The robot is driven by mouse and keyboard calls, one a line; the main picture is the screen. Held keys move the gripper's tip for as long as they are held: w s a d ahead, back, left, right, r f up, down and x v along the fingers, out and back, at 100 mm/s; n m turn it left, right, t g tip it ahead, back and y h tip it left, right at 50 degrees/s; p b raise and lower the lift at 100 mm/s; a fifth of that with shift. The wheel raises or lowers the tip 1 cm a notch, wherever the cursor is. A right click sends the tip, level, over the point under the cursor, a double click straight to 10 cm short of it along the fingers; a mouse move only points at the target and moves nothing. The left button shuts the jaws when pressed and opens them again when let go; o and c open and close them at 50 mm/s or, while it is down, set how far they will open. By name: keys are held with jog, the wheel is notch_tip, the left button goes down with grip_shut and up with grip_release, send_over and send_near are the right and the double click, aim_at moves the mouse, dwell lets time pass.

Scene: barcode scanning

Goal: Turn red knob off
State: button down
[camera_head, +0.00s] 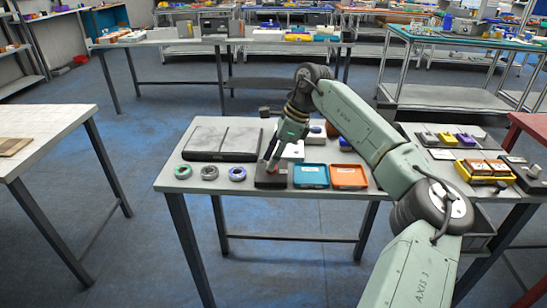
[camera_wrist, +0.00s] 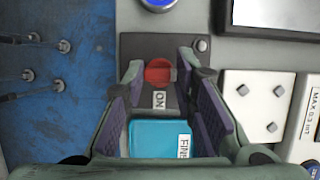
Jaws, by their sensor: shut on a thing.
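The red knob (camera_wrist: 158,72) sits on a dark control box (camera_wrist: 135,48) in the wrist view. An "ON" label (camera_wrist: 160,100) is on the box beside the knob. My gripper (camera_wrist: 160,66) has a fingertip on either side of the knob and is shut on it. In the head view my gripper (camera_head: 271,158) points down over the dark box (camera_head: 271,181) near the table's front edge, and mostly hides the knob there. The knob's exact turn angle is hard to tell.
A blue tray (camera_head: 311,176) and an orange tray (camera_head: 349,177) stand right of the box. A white socket block (camera_wrist: 258,103) is close to my right finger.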

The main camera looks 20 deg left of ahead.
jog(key=c, duration=1.3)
grip_release()
jog(key=v, duration=1.2)
